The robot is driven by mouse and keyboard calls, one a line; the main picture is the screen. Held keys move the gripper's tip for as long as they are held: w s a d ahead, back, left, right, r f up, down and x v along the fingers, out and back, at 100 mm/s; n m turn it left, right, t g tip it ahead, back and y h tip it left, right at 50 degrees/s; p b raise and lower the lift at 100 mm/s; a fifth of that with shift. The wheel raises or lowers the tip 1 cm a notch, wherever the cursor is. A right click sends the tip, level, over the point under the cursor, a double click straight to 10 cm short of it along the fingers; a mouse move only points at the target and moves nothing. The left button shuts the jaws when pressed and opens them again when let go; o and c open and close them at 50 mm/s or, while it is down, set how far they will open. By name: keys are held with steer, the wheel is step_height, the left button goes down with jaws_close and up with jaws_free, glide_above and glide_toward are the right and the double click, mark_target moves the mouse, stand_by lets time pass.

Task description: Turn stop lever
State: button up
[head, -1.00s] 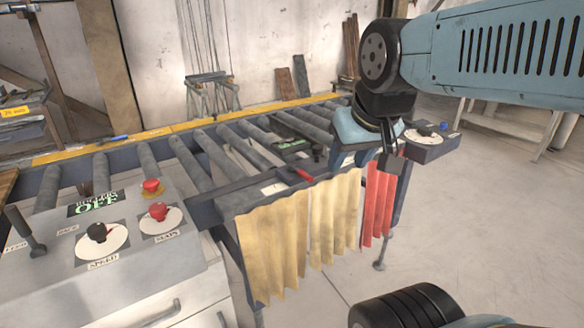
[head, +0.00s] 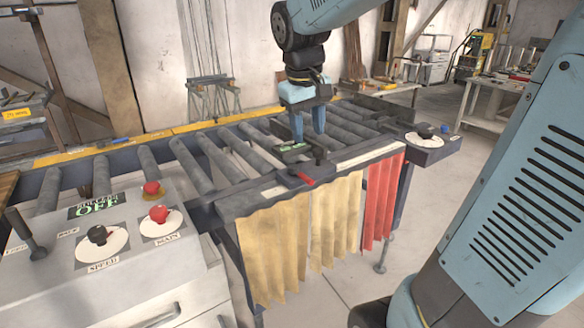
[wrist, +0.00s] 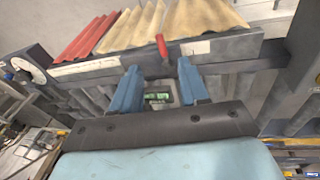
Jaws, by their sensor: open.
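The stop lever (head: 304,180) has a red handle and sits at the front rail of the roller conveyor. It also shows in the wrist view as a red handle (wrist: 162,46), beyond my fingertips and apart from them. My gripper (head: 308,136) is open and empty, pointing down above the rollers, behind the lever and slightly to its right. In the wrist view the two blue fingers (wrist: 160,68) are spread apart.
A control panel (head: 115,235) with a black knob and red buttons stands at the left. Tan curtains (head: 275,240) and a red curtain (head: 381,200) hang from the front rail. A dial box (head: 425,144) sits at the rail's right end. Space above the rollers is open.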

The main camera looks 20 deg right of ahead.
mark_target(305, 176)
steer(key=w+a+f+n+g, duration=0.1)
steer(key=w+f, duration=0.1)
steer(key=w, duration=0.3)
steer(key=f, duration=0.4)
steer(key=d+f, duration=0.1)
steer(key=f, duration=0.3)
steer(key=w+d+f, duration=0.1)
steer(key=f, duration=0.4)
steer(key=shift+d, duration=0.25)
steer(key=shift+r, duration=0.1)
jaws_close()
